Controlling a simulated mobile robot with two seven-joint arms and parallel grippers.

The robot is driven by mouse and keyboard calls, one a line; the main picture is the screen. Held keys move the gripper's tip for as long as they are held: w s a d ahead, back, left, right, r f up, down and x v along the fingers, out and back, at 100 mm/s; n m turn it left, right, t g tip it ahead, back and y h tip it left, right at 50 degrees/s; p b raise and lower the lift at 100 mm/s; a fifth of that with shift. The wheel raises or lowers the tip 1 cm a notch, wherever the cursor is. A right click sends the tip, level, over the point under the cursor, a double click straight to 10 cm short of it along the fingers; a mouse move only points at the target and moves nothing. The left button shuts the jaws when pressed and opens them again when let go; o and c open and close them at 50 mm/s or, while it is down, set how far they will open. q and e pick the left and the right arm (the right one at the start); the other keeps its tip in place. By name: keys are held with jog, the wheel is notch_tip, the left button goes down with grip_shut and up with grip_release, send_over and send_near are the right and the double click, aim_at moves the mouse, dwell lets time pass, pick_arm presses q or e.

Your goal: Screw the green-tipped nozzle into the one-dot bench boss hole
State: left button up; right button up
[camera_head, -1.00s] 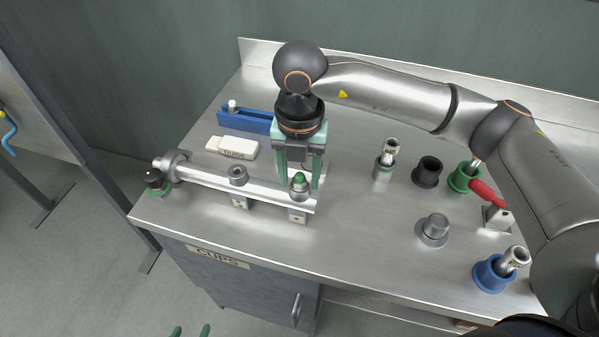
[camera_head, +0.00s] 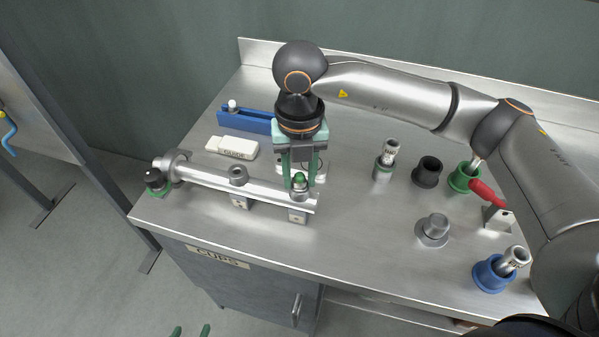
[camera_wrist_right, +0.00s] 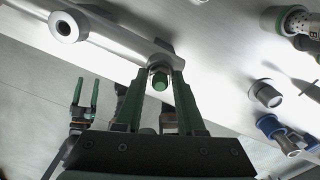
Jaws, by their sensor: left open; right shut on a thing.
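The green-tipped nozzle (camera_head: 299,181) stands upright at the boss at the right end of the pale rail (camera_head: 262,192). The small plate (camera_head: 298,217) below that boss has a mark too small to count dots surely. My right gripper (camera_head: 299,188) points down with its green fingers shut on the nozzle. In the right wrist view the green tip (camera_wrist_right: 160,83) shows between the fingers (camera_wrist_right: 158,78). How deep the nozzle sits in the hole is hidden. My left gripper (camera_head: 190,331) is open and empty at the bottom edge of the head view; it also shows in the wrist view (camera_wrist_right: 84,95).
A second boss (camera_head: 238,175) is open on the rail's middle. A black-and-green fitting (camera_head: 156,182) is at the left end. A white block (camera_head: 238,148) and blue tray (camera_head: 247,120) lie behind. Cups, nozzles and a red-handled clamp (camera_head: 487,194) stand right.

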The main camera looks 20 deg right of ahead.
aim_at(299, 175)
jog(key=m, duration=0.6)
jog(key=o, duration=1)
jog(key=shift+o, duration=0.2)
notch_tip(299, 175, up, 12)
